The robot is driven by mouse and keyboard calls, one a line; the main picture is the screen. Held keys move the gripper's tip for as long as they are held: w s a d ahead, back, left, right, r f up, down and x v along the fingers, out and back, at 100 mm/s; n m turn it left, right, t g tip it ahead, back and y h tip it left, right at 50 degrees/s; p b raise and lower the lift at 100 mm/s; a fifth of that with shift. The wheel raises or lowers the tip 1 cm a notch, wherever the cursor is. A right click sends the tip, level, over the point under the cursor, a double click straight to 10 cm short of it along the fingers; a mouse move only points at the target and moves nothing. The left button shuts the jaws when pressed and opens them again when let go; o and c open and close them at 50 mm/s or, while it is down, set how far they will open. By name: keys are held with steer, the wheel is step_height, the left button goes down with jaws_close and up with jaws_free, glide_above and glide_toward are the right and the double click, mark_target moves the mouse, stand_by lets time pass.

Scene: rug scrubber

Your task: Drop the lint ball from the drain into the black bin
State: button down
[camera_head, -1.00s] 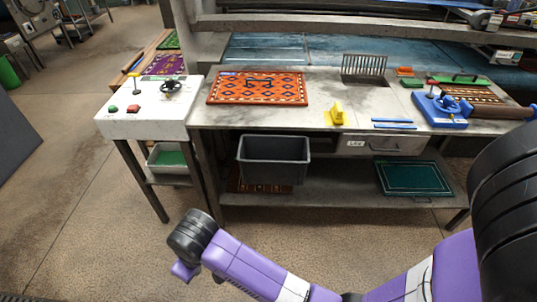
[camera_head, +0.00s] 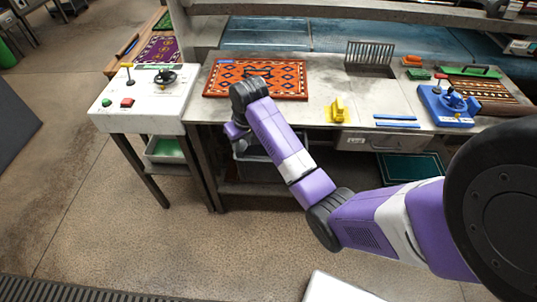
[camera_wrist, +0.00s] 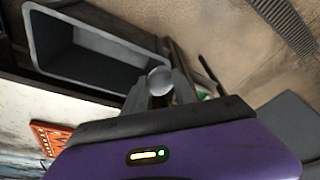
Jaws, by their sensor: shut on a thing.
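My gripper (camera_wrist: 158,88) is shut on the lint ball (camera_wrist: 160,78), a small round grey-white ball between the fingertips in the wrist view. The black bin (camera_wrist: 95,48) shows in the wrist view as an open, empty-looking grey tub, up and left of the ball. The ball appears near the bin's rim; I cannot tell the exact gap. In the head view the bin (camera_head: 256,172) sits on the shelf under the table, partly hidden by my arm. The fingers and ball are hidden there. The drain (camera_head: 370,70) is a recess in the table top with a slatted grate (camera_head: 367,53) upright behind it.
The table top (camera_head: 312,112) above the bin carries an orange patterned rug (camera_head: 256,78), a yellow tool (camera_head: 338,110) and a blue device (camera_head: 449,104). A white control stand (camera_head: 145,100) stands to the left. The floor (camera_head: 150,245) in front is open.

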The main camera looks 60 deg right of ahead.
steer(key=s+d+r+m+p, duration=0.1)
steer(key=s+d+r, duration=0.1)
steer(key=s+d, duration=0.3)
steer(key=s+d+r+m, duration=0.1)
steer(key=s+d, duration=0.1)
steer(key=d, duration=0.5)
steer(key=shift+h, duration=0.3)
step_height(320, 180, down, 6)
steer(key=b, duration=0.5)
steer(key=shift+r, duration=0.2)
steer(key=c, duration=0.9)
jaws_free()
steer(key=shift+r, duration=0.15)
steer(key=b+v, duration=0.1)
steer(key=v, duration=0.6)
steer(key=shift+r, duration=0.3)
